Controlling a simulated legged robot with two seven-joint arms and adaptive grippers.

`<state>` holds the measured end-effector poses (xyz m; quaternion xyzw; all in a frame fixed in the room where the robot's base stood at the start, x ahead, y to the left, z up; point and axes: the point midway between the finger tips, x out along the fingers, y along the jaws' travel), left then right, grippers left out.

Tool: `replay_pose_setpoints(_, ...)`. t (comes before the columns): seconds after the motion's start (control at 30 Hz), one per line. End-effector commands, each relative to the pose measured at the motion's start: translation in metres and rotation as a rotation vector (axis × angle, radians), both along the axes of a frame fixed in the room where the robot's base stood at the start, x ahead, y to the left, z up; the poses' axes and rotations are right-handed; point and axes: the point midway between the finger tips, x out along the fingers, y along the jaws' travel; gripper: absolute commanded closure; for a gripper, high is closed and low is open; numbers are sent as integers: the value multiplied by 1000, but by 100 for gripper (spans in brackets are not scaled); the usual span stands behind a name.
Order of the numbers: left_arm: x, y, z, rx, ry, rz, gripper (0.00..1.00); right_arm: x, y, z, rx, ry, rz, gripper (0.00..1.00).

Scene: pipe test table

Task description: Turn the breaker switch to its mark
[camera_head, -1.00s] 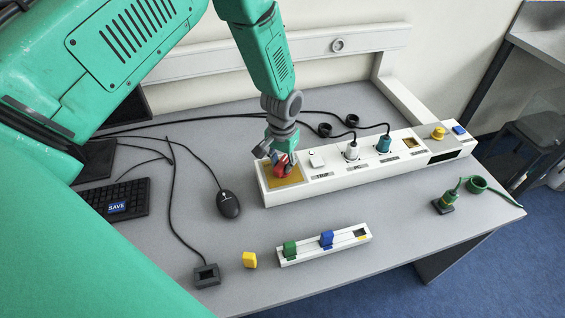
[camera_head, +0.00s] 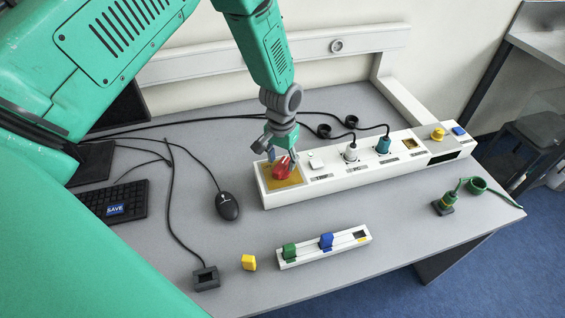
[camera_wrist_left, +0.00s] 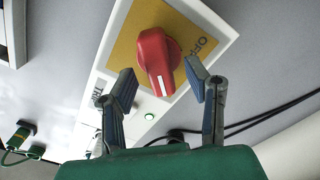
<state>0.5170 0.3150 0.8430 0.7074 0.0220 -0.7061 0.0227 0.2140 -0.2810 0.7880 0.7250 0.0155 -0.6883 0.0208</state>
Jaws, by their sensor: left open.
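The breaker switch (camera_head: 282,171) is a red knob on a yellow plate (camera_head: 266,183) at the left end of the long white panel. In the left wrist view the red knob (camera_wrist_left: 158,60) carries a white line that points down toward the wrist. Part of the lettering "OFF" shows on the plate at the knob's right. My left gripper (camera_head: 282,158) is over the knob. In the left wrist view its fingers (camera_wrist_left: 160,90) are open, one on each side of the knob's lower end, with visible gaps. My right gripper is not in view.
In front lie a small white strip (camera_head: 325,247) with green and blue sliders and a yellow block (camera_head: 248,262). A mouse (camera_head: 228,205) and keyboard (camera_head: 117,200) are at the left.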

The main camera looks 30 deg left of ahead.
Motion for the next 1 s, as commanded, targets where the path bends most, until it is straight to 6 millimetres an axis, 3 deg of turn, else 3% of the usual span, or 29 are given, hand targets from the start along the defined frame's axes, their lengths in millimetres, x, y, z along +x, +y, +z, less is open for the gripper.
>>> replay_pose_setpoints(0.3,3,1,68,0,-4,0,57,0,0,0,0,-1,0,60)
replay_pose_setpoints(0.47,4,1,91,-1,-3,0,57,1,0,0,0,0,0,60)
replay_pose_setpoints(0.63,4,1,100,-1,-1,0,57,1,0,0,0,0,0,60)
replay_pose_setpoints(1.0,4,1,101,-1,0,0,57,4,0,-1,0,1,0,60)
